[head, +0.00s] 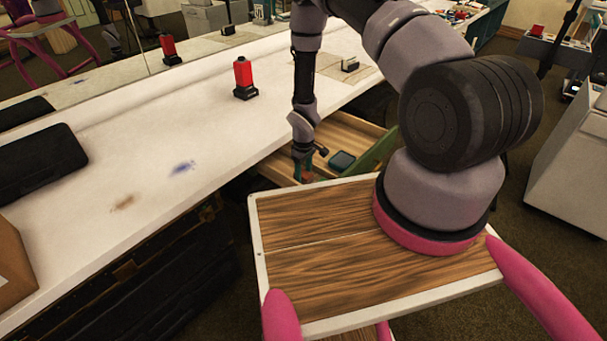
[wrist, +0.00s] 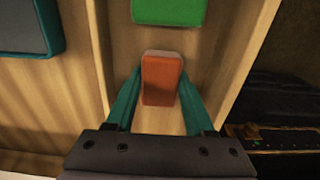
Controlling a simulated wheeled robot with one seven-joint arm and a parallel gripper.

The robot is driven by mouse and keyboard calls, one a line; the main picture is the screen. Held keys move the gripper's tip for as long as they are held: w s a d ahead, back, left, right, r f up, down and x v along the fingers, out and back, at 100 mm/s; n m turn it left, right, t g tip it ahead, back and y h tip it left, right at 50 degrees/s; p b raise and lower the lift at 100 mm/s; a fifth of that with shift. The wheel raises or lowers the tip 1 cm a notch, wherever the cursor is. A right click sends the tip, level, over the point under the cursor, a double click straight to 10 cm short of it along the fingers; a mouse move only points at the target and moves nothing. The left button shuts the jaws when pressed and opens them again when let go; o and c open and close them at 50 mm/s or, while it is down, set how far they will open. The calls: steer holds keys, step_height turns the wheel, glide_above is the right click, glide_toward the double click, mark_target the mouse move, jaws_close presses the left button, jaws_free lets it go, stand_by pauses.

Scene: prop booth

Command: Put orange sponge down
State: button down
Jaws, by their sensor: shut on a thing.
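The orange sponge (wrist: 162,80) is upright between the two teal fingers of my gripper (wrist: 161,74) in the wrist view. The fingers are shut on its sides. In the head view my gripper (head: 304,172) reaches down into an open wooden drawer (head: 345,132) below the white counter. The sponge is small there and mostly hidden by the fingers. Whether its underside touches the drawer floor I cannot tell.
A green block (wrist: 168,10) lies just beyond the sponge. A dark teal-rimmed box (head: 342,160) lies in the drawer, also at the upper left of the wrist view (wrist: 28,28). The drawer's green front (head: 380,154) stands right. A red-and-black item (head: 243,78) stands on the counter (head: 150,150).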

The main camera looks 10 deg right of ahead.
mark_target(303, 174)
steer(key=shift+c, duration=1.4)
jaws_free()
steer(key=shift+f, duration=0.1)
step_height(303, 174, up, 12)
steer(key=shift+r, duration=0.2)
